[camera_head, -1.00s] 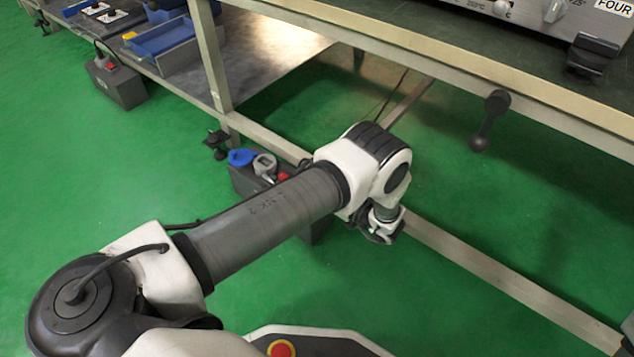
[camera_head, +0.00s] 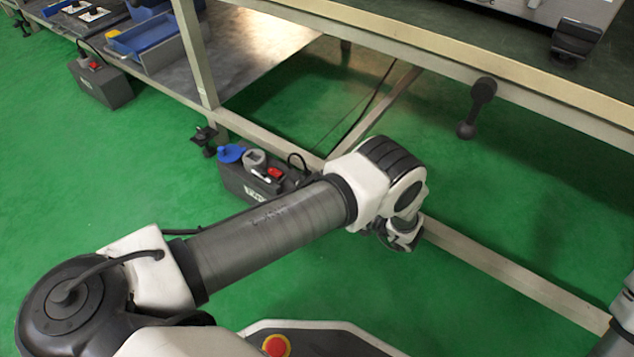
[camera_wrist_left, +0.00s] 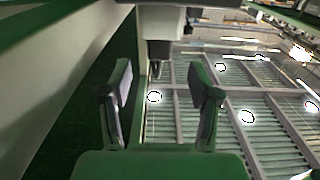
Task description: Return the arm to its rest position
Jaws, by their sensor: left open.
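My left arm reaches in from the left in the head view, with its wrist (camera_head: 398,232) bent down beside the lower rail of the workbench. The fingers of this gripper are hidden behind the wrist there. In the left wrist view my left gripper (camera_wrist_left: 163,90) has its two fingers well apart, with nothing between them. My right gripper does not show; only a piece of my other arm is at the right edge of the head view.
The workbench frame (camera_head: 400,52) runs across the top, with a black knob handle (camera_head: 477,106) below it. A dark box with blue and red tops (camera_head: 246,181) stands on the floor behind my arm. Another dark box (camera_head: 100,82) stands at the left. Green floor is open at the lower left.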

